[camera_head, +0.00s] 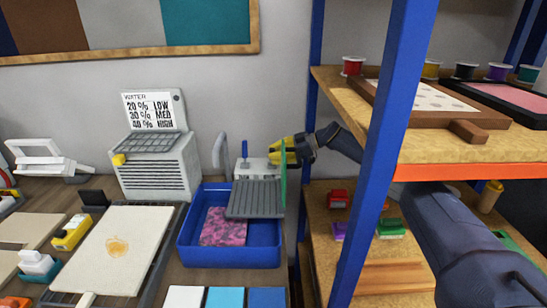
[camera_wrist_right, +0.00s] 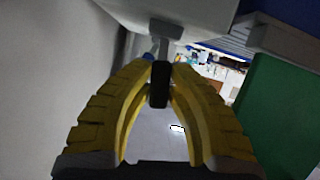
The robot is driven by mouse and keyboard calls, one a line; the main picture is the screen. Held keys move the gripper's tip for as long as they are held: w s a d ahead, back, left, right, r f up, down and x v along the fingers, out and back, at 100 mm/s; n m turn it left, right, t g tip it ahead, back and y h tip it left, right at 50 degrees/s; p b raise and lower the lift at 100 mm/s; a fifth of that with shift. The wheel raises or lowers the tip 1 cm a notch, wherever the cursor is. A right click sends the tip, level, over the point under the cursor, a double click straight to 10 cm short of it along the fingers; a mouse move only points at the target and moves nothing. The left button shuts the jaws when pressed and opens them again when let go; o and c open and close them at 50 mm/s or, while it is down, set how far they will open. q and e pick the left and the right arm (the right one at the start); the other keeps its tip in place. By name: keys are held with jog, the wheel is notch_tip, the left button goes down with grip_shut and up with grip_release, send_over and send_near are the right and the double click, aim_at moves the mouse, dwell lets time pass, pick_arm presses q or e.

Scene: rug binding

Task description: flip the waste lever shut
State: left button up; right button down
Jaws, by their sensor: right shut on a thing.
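My right gripper (camera_head: 284,151) reaches in past the blue shelf post and is at the right side of a pale grey unit (camera_head: 256,168) behind the blue tub. In the right wrist view its yellow fingers (camera_wrist_right: 160,75) are shut on a black-gripped lever (camera_wrist_right: 160,88), which I take for the waste lever. The lever's grey stem runs up to the pale body of the unit (camera_wrist_right: 195,15). In the head view the fingers hide the lever, so its angle is hard to tell. My left gripper is not in view.
A green upright panel (camera_head: 284,175) stands close to the gripper, and shows large in the wrist view (camera_wrist_right: 270,115). The blue post (camera_head: 385,130) and wooden shelf (camera_head: 440,145) flank my right arm.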

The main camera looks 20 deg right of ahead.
jog(key=shift+w+d+m+g, duration=0.1)
jog(key=shift+w+m+g, duration=0.4)
jog(key=shift+m, duration=0.1)
dwell(0.3)
jog(key=c, duration=1.6)
grip_release()
jog(key=shift+o, duration=0.2)
jog(key=shift+d+y, duration=0.15)
jog(key=shift+y, duration=0.15)
jog(key=v, duration=1.1)
jog(key=shift+d+r, duration=0.25)
jog(key=shift+r, duration=0.05)
jog(key=shift+s, duration=0.15)
